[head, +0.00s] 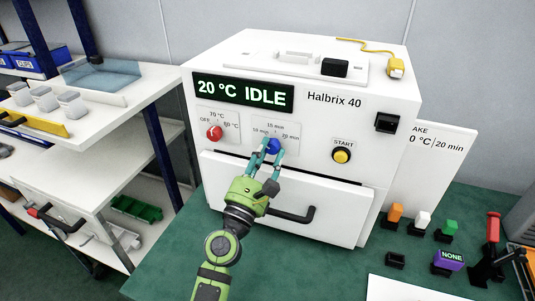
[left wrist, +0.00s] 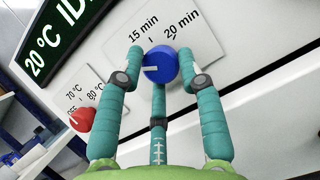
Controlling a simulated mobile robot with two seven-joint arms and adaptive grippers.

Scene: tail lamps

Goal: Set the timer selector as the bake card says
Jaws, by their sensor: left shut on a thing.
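The timer selector is a blue knob (head: 274,146) on the oven front, with 10 min, 15 min and 20 min labels around it. In the left wrist view the knob (left wrist: 160,66) has a white pointer line running to the left, away from 20 min. The 10 min label is hidden there by a finger. My left gripper (head: 272,158) is shut on the knob, its teal fingers around it. The bake card (head: 432,160) stands right of the oven, partly hidden; "20 min" is readable. The oven display (head: 243,92) reads 20 °C IDLE. My right gripper is not in view.
A red temperature knob (head: 214,133) is left of the timer selector and a yellow START button (head: 342,156) is to its right. The oven door handle (head: 293,215) sticks out below. Several small coloured blocks stand on the green bench at right.

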